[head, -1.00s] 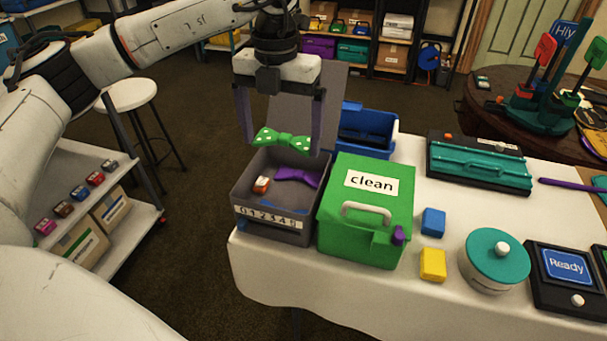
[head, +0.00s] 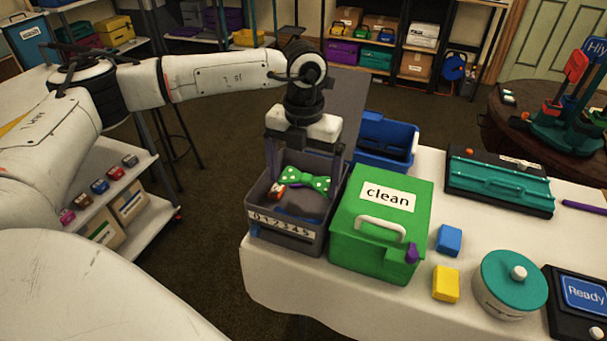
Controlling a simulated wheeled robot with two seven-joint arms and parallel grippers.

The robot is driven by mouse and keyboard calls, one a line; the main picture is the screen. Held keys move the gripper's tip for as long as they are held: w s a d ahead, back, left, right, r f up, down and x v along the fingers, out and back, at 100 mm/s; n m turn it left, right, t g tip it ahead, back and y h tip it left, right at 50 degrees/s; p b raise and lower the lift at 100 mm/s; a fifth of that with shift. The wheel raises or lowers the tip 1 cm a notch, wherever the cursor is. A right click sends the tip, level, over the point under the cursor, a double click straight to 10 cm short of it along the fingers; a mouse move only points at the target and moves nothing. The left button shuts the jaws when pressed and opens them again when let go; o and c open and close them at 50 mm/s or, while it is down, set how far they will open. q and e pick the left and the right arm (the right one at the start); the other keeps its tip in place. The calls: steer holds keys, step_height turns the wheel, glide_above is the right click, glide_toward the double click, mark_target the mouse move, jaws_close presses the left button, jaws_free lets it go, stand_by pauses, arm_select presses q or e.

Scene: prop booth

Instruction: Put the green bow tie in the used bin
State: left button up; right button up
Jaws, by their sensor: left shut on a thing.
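The green bow tie with pale dots (head: 308,182) is between the fingers of my left gripper (head: 303,180), which is shut on it. It is at the mouth of an open grey bin (head: 288,231) with a number strip on its front; I cannot tell whether it touches anything inside. The bin's grey lid (head: 350,92) stands raised behind it. A small orange and white block (head: 277,191) lies in the bin, partly hidden. No word "used" is readable on the bin. My right gripper is not in view.
A closed green box labelled "clean" (head: 376,242) stands right beside the grey bin. A blue open crate (head: 385,140) is behind. Blue (head: 449,240) and yellow (head: 446,284) blocks and a teal-lidded round pot (head: 510,282) stand further right on the white-covered table.

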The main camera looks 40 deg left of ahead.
arm_select(q)
steer(key=shift+f+b, duration=0.45)
steer(key=shift+f, duration=0.15)
steer(key=shift+s, duration=0.1)
steer(key=o, duration=0.7)
steer(key=shift+f, duration=0.1)
step_height(320, 180, up, 13)
steer(key=shift+r, duration=0.2)
